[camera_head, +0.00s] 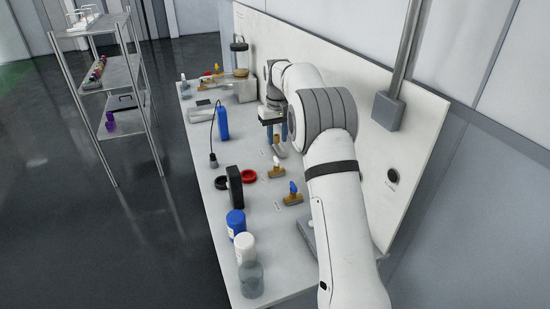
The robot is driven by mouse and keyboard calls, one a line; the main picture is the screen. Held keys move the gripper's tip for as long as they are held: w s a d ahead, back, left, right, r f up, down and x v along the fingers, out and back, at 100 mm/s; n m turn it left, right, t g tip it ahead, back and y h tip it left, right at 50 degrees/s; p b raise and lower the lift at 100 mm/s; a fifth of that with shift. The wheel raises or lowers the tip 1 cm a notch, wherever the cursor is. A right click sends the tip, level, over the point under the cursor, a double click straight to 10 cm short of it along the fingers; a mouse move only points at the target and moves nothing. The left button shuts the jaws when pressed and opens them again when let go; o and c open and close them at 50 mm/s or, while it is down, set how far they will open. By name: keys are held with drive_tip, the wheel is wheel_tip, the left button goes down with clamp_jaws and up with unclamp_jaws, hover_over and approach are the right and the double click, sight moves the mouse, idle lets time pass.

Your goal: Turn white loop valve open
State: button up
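My gripper (277,137) points down over the far half of the bench, with its two blue fingers apart. A small valve (280,151) with a greyish body sits right below the fingertips; the fingers partly hide its top, and I cannot tell whether they touch it. A brass valve with an orange-yellow handle (276,170) stands nearer to me, and a brass valve with a blue handle (293,195) nearer still. No white loop handle can be made out clearly on any of them; the one under the gripper is too small and hidden to tell.
The bench (213,178) also bears a black upright block (235,188), a red ring (249,177), a blue bottle (222,122), and lidded jars (244,247) at the near end. A white back panel (420,130) rises at right. A shelf rack (108,75) stands left.

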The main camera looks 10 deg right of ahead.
sight(277, 159)
drive_tip(key=shift+w+f, duration=0.55)
drive_tip(key=shift+f, duration=0.3)
wheel_tip(277, 159, down, 8)
drive_tip(key=shift+r, duration=0.25)
drive_tip(key=shift+c, duration=0.3)
